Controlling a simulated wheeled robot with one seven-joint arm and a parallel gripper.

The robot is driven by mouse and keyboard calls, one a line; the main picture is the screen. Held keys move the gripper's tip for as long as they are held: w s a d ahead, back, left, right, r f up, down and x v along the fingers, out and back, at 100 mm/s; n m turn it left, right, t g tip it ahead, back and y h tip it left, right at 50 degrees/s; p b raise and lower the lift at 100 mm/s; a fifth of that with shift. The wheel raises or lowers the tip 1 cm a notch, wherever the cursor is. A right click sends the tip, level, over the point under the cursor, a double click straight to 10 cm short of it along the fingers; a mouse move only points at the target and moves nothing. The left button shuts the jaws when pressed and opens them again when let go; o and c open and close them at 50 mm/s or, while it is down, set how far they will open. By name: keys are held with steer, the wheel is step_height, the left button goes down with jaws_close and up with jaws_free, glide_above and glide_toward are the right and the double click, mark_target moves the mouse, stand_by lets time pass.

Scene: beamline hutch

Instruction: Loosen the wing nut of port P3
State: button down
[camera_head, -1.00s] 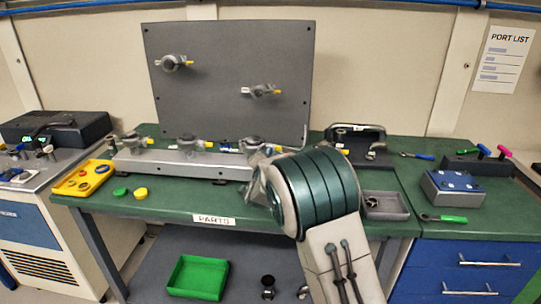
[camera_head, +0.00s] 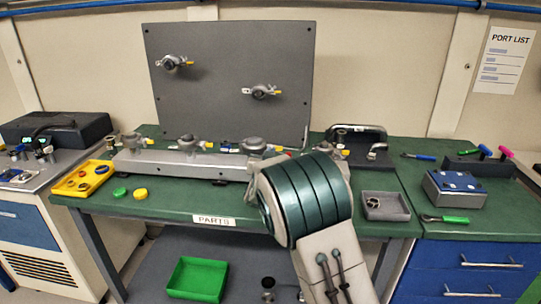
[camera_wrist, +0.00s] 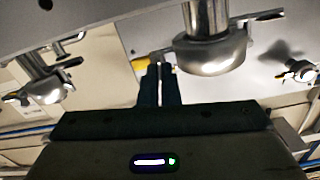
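The grey rail (camera_head: 175,163) on the green bench carries several clamped ports; the right one (camera_head: 253,146) stands just behind my arm. Two more ports, the upper left (camera_head: 172,63) and the lower right (camera_head: 262,91), sit on the upright grey panel (camera_head: 225,110). I cannot read which is P3. In the wrist view a large metal clamp (camera_wrist: 210,52) hangs close beside my gripper (camera_wrist: 159,66), with a yellow piece (camera_wrist: 140,62) near the fingertips. The dark fingers are close together with a thin pale strip between them; whether they grip a wing nut is unclear. My arm hides my gripper in the head view.
A yellow tray (camera_head: 84,179) and green and yellow caps lie at the bench's left. A grey tray (camera_head: 386,207) is right of my arm. A handled fixture (camera_head: 356,140), a blue-topped box (camera_head: 454,188) and tools stand farther right. A green bin (camera_head: 197,279) sits below.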

steer(key=shift+n, duration=0.4)
steer(key=c, duration=1.6)
jaws_free()
steer(key=shift+c, duration=0.2)
